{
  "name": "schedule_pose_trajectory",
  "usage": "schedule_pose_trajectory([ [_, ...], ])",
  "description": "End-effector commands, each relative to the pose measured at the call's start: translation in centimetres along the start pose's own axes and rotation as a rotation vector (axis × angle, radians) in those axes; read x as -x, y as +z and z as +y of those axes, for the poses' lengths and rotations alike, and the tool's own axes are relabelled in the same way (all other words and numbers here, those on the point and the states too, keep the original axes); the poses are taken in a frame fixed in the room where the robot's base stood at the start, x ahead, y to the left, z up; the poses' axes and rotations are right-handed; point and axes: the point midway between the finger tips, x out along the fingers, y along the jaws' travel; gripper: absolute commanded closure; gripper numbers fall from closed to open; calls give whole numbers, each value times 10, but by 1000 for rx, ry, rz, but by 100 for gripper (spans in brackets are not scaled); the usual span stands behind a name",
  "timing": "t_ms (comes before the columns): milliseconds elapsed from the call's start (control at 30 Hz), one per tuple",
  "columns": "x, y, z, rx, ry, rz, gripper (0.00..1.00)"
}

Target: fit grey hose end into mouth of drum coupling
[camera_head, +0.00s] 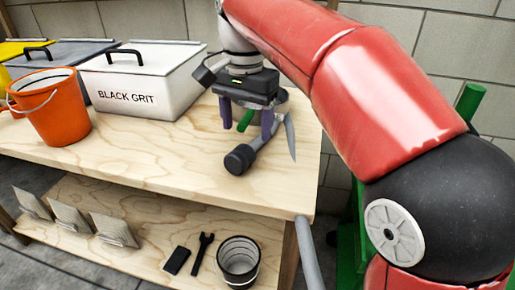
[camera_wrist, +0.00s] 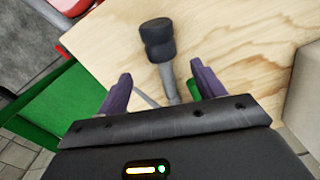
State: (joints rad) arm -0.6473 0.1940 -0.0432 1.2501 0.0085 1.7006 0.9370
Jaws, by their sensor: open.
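The grey hose (camera_wrist: 169,82) lies on the wooden bench, with a thick dark grey end (camera_head: 240,158) pointing toward the bench's front. This dark end also shows in the wrist view (camera_wrist: 158,40), beyond my fingertips. My gripper (camera_head: 247,132) points down over the hose behind its dark end. Its two purple fingers are open, and in the wrist view (camera_wrist: 160,70) the hose passes between them without visible grip. A green piece (camera_wrist: 193,88) shows beside the right finger; what it belongs to is unclear. I cannot make out the drum coupling or its mouth in either view.
An orange bucket (camera_head: 48,108) and a white box marked BLACK GRIT (camera_head: 140,75) stand on the bench (camera_head: 160,150) at left. The lower shelf holds a dark cup (camera_head: 238,260), a wrench (camera_head: 202,252) and several plates. Bare wood lies in front of the hose end.

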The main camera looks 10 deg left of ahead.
Motion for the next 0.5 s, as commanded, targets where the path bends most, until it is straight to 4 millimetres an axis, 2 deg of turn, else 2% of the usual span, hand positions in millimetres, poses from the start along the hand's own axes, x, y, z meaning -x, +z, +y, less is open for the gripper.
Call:
schedule_pose_trajectory([
  [333,-49,4,-3,1,0,0,32],
  [500,-63,4,-3,0,-2,1,32],
])
